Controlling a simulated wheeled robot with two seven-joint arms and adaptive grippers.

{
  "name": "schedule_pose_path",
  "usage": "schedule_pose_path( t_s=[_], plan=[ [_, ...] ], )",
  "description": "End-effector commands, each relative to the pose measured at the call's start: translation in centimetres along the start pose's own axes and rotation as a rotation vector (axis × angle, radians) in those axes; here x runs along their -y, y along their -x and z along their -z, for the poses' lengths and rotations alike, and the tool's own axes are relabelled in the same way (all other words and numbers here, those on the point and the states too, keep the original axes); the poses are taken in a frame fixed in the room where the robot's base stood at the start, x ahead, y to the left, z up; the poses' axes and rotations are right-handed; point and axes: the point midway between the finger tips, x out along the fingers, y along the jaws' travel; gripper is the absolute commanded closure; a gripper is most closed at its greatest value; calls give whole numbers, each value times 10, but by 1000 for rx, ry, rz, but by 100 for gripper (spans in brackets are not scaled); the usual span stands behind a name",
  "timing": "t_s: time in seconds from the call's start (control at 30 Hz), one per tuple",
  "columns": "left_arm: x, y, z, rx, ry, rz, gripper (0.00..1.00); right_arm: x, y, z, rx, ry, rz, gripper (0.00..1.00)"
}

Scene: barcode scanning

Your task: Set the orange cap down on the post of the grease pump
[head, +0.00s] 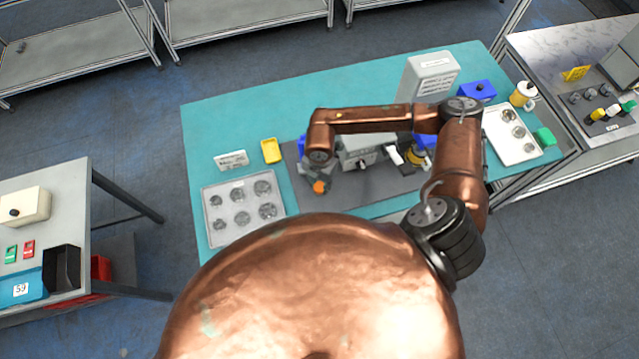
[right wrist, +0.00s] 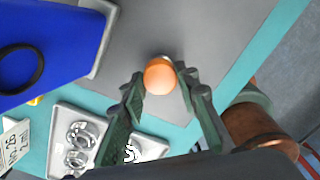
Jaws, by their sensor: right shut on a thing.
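The orange cap (head: 319,187) is held at the tips of my right gripper (head: 312,179), over the left part of the dark grey mat. In the right wrist view the cap (right wrist: 160,76) sits between the two fingertips, and the fingers are shut on it. Grey mat surface shows around it. I cannot tell for sure which thing is the grease pump, and I cannot make out its post. A grey machine (head: 357,155) stands on the mat right of the gripper, partly behind my arm. My left gripper is not in view.
A blue block (right wrist: 45,45) with a black ring is at the upper left in the right wrist view. A tray of round metal parts (head: 242,232) lies left of the mat (head: 372,194), with a yellow bin (head: 271,151) behind it. A white box (head: 432,72) stands at the back.

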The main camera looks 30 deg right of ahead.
Motion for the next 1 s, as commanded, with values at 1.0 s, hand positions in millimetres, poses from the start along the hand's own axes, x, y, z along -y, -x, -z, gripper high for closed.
schedule_pose_path(
  t_s=[1.0],
  plan=[
    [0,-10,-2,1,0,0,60,0,-11,0,0,0,-1,65]
  ],
)
